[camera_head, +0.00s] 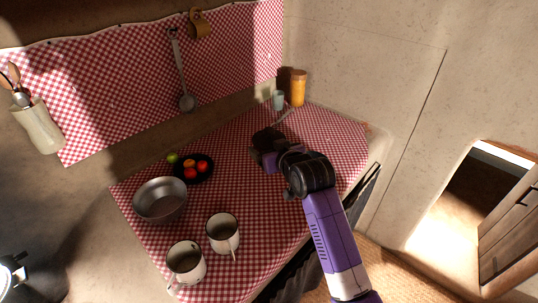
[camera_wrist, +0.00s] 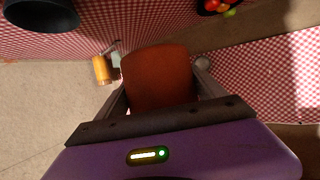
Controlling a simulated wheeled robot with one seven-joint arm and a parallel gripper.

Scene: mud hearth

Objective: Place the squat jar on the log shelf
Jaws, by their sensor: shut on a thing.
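My gripper (camera_wrist: 160,66) is shut on a brown-orange rounded thing in the wrist view, which I take to be the squat jar (camera_wrist: 158,82). It sits between the two fingers and fills the space between them. In the head view my gripper (camera_head: 266,144) is above the far right part of the checked counter, and its end is dark and shaded. The jar cannot be made out clearly there. I cannot pick out the log shelf with certainty in either view.
The checked counter (camera_head: 258,205) carries a steel bowl (camera_head: 160,201), a dark plate (camera_head: 206,178) of fruit, two white mugs (camera_head: 222,232) (camera_head: 186,264), an orange jar (camera_head: 298,88) and a pale cup (camera_head: 278,99). A dark vessel (camera_wrist: 40,12) shows top left in the wrist view.

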